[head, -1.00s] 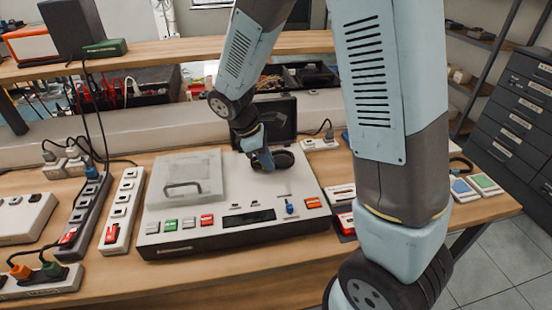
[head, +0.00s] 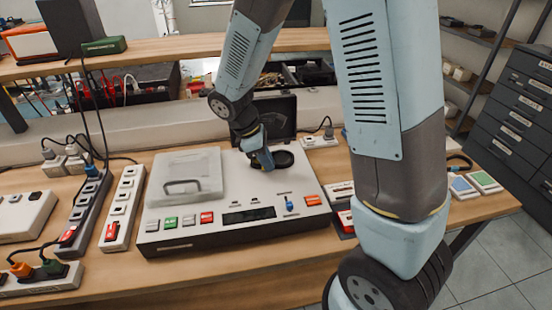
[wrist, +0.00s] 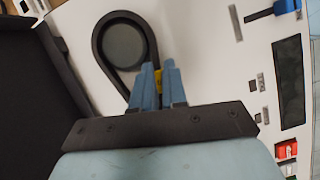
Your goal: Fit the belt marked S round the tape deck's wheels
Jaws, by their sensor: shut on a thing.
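The tape deck (head: 240,197) is a white unit with a black front, standing on the bench. In the wrist view a dark round wheel (wrist: 123,45) stands on the deck's pale top (wrist: 205,40). A black belt (wrist: 152,36) loops around this wheel, with a narrow pale gap in places; I cannot tell whether it sits in the groove. My gripper (wrist: 160,80) is shut on the belt's near end, beside a small yellow patch. No S mark is legible. In the head view my gripper (head: 266,162) is low over the deck's right half. Another wheel is not visible, perhaps hidden by my fingers.
A clear lid (head: 183,178) with a dark handle covers the deck's left part. A dark raised panel (head: 272,115) stands behind the wheel. Power strips (head: 122,210) lie to the left. Buttons and a blue lever (head: 289,203) line the deck's front.

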